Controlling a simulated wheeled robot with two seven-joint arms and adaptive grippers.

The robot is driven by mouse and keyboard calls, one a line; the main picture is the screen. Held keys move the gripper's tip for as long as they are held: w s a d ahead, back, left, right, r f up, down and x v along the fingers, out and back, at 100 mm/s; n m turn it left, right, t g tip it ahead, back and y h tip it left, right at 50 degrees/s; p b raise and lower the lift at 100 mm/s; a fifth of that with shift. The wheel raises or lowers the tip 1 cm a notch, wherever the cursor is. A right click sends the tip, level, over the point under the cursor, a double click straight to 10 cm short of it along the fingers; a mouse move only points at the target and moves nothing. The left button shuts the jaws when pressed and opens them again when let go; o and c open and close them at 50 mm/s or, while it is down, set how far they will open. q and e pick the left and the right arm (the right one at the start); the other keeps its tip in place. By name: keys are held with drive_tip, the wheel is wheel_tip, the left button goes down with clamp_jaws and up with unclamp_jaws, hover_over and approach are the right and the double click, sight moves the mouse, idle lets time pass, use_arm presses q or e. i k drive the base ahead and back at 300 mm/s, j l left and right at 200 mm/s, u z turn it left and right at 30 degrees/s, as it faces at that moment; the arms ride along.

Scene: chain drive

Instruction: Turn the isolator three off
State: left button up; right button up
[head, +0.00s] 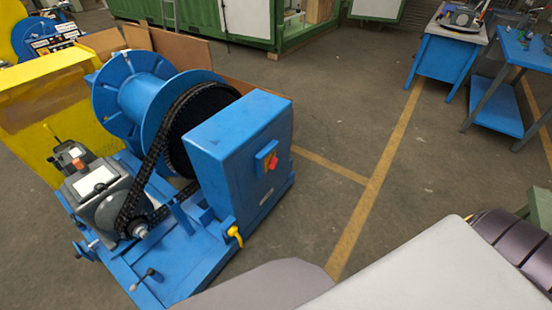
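A blue chain drive machine stands left of the middle in the head view. On the right face of its blue cabinet (238,140) is a small blue switch box (260,160). The box carries a red rotary handle (272,162) on a yellow plate. The handle is too small to tell its exact position, and no number can be read on it. Neither of my grippers is in view, and nothing touches the switch.
A black chain (155,150) runs between the large sprocket and the motor's small sprocket. A yellow fitting (235,235) sits low on the cabinet. A yellow panel (50,105) stands at left. Blue workbenches (450,65) stand at upper right. Floor right of the cabinet is clear.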

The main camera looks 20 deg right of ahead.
sight(273, 162)
drive_tip(key=i+l+u, duration=0.25)
drive_tip(key=l+u, duration=0.2)
drive_tip(key=l, duration=1.3)
drive_tip(key=l+u, duration=0.45)
drive_tip(key=l, duration=1.25)
drive_tip(key=k+l, duration=0.2)
drive_tip(key=l, duration=0.2)
drive_tip(key=k+l+u, duration=0.1)
drive_tip(key=l, duration=0.3)
drive_tip(key=k+l, duration=0.25)
drive_tip(key=l, duration=0.15)
drive_tip(key=u, duration=0.05)
